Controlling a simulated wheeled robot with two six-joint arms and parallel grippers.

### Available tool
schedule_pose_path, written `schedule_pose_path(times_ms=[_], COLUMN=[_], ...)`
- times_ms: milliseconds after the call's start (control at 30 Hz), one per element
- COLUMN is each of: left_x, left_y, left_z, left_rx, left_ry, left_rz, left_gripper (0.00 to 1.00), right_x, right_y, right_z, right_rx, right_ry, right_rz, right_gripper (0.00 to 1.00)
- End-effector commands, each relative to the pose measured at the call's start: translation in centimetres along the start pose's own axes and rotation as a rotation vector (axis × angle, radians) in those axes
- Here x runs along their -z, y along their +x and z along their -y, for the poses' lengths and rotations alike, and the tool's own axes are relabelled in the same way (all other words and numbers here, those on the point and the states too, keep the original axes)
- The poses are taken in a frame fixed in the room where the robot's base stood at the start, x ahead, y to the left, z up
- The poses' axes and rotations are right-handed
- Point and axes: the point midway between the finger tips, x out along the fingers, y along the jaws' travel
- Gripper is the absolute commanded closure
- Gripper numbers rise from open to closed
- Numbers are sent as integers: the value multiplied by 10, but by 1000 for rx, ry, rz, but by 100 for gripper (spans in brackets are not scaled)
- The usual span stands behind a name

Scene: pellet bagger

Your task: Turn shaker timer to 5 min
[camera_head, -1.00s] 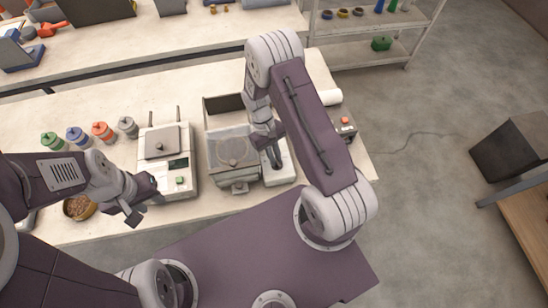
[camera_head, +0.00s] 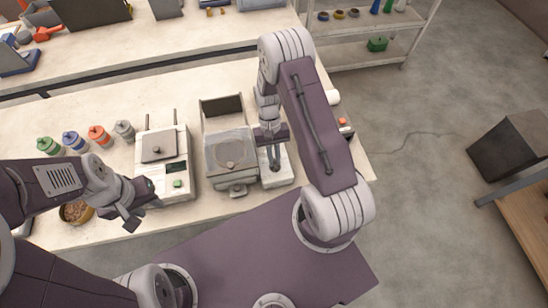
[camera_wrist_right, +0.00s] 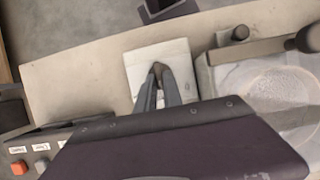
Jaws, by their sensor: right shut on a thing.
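A small white box (camera_head: 277,179) stands on the near bench, right of a grey machine (camera_head: 218,169) with a round disc under a clear cover; it looks like the timer unit. My right gripper (camera_head: 275,161) points down over the box. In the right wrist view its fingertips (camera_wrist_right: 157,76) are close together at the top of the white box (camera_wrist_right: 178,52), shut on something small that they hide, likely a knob. No dial marks are readable. My left gripper (camera_head: 142,211) looks open and empty, in front of a white balance-like device (camera_head: 178,195).
Several lidded jars (camera_head: 98,135) stand at the left, and a bowl of pellets (camera_head: 75,212) is near the front edge. A box with a red button (camera_head: 344,124) lies right of my right arm. Bare bench shows behind the jars.

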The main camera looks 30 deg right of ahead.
Motion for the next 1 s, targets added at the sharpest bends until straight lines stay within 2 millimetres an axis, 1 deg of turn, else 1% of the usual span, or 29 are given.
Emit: schedule_pose_path(times_ms=[233,267,300,333,600,667,767,900,1000], left_x=[0,0,0,0,0,0,-1,-2,-2], left_y=[-1,-1,-1,-1,0,1,7,16,20], left_z=[0,0,0,0,0,0,0,0,0], left_rx=[0,0,0,0,0,0,0,0,0], left_ry=[0,0,0,0,0,0,0,0,0], left_rz=[0,0,0,0,0,0,0,0,0], left_gripper=[64,64,64,64,64,64,64,64,64], right_x=[0,0,0,0,0,1,2,2,2], right_y=[-2,-2,-2,-2,-1,-3,-17,-49,-70], right_z=[0,0,0,0,0,0,0,0,0], right_rx=[0,-1,-1,-1,-1,0,0,0,0], right_ry=[-1,-1,-1,-2,-2,-2,-2,-3,-2], right_rz=[-1,-1,-2,-1,-1,-2,-6,-9,-7], right_gripper=[100,84,72,67,67,67,67,67,67])
